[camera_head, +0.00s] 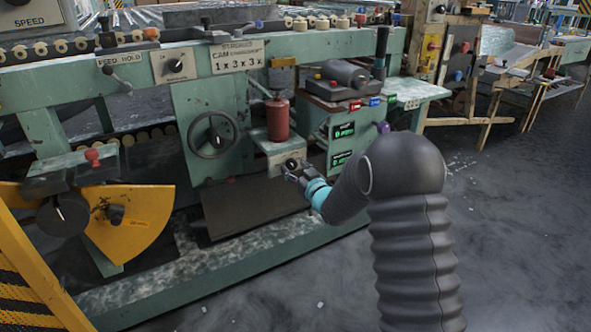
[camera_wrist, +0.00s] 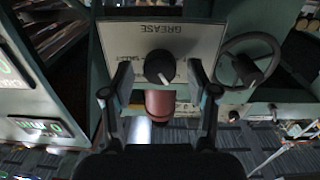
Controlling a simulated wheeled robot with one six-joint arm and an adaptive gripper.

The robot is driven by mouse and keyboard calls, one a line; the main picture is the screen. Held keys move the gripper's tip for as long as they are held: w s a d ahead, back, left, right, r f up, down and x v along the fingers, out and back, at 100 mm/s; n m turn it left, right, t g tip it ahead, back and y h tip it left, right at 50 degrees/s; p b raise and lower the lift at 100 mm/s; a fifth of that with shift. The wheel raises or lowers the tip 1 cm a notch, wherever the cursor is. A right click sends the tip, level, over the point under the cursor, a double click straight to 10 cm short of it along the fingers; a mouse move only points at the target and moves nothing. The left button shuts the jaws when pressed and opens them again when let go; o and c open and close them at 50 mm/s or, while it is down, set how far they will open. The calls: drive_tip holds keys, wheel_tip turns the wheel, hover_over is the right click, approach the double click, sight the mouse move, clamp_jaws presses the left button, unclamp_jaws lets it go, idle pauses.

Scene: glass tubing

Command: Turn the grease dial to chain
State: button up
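The grease dial is a round black knob (camera_wrist: 159,67) with a white pointer line, on a pale panel (camera_wrist: 185,38) lettered GREASE, upside down in the wrist view. The pointer aims down and slightly right there. Smaller lettering beside the knob is partly hidden by the fingers and unreadable. My gripper (camera_wrist: 161,84) is open, one finger on each side of the knob, with gaps between fingers and knob. In the head view, my gripper (camera_head: 290,176) is at the pale dial box (camera_head: 272,152), just in front of the small dark knob (camera_head: 291,163).
A red cylinder (camera_head: 278,120) stands above the dial box. A handwheel (camera_head: 213,135) is to its left, and green lit displays (camera_head: 342,131) are to its right. A yellow guard plate (camera_head: 135,215) is at the lower left. Open floor (camera_head: 500,230) lies at the right.

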drive_tip(key=c, duration=0.9)
drive_tip(key=shift+m, duration=0.3)
drive_tip(key=m+b, duration=0.1)
drive_tip(key=m, duration=0.3)
drive_tip(key=shift+m, duration=0.3)
drive_tip(key=m, duration=0.6)
drive_tip(key=shift+r, duration=0.15)
drive_tip(key=shift+m, duration=0.3)
drive_tip(key=o, duration=1.1)
drive_tip(key=shift+o, duration=0.2)
